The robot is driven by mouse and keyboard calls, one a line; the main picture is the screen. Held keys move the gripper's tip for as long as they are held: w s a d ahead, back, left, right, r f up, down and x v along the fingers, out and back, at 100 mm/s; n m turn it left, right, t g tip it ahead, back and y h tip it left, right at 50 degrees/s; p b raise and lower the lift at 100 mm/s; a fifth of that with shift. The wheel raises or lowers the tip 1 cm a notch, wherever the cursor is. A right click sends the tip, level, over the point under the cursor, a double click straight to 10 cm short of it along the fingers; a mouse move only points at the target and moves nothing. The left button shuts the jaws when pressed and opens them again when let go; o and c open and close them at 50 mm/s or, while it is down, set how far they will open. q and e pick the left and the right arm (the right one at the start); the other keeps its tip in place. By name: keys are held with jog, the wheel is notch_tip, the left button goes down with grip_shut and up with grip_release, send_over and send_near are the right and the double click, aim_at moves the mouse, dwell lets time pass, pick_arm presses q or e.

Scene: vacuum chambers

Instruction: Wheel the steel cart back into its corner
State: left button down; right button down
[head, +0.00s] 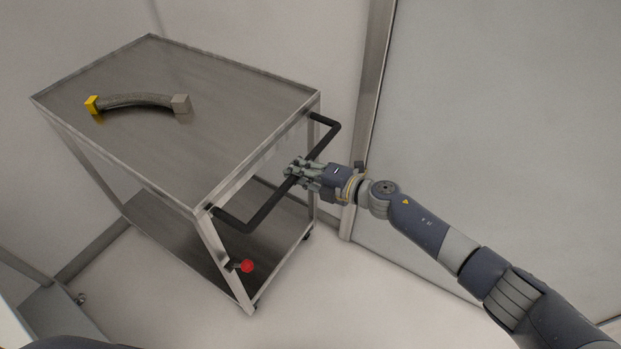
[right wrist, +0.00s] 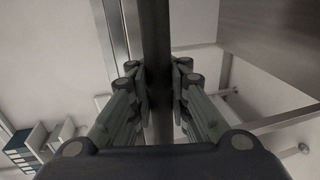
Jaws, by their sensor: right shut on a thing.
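The steel cart (head: 215,145) stands at the left-centre of the head view, with a flat top, a lower shelf and a black push handle (head: 262,214) on its right end. My right gripper (head: 291,172) is shut on the middle of that handle. In the right wrist view the dark handle bar (right wrist: 156,60) runs between the two fingers (right wrist: 159,95). The cart's far sides are close to the pale walls; I cannot tell whether they touch. My left gripper is not in view.
A curved metal hose (head: 140,101) with a yellow end lies on the cart top. A red knob (head: 247,266) sticks out low on the near leg. A metal post (head: 366,110) and pale panel stand right of the cart. Floor in front (head: 330,300) is clear.

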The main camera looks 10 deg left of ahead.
jog(key=shift+w+a+r, duration=0.4)
jog(key=shift+a, duration=0.2)
jog(key=c, duration=1.6)
grip_release()
jog(key=shift+c, duration=0.2)
jog(key=shift+o, duration=0.8)
jog(key=shift+s+d+f, duration=0.1)
jog(key=shift+f, duration=0.05)
jog(key=shift+d+f, duration=0.1)
jog(key=v, duration=1.1)
jog(key=shift+s+d+r, duration=0.15)
jog(key=shift+d+r, duration=0.05)
jog(key=shift+d, duration=0.15)
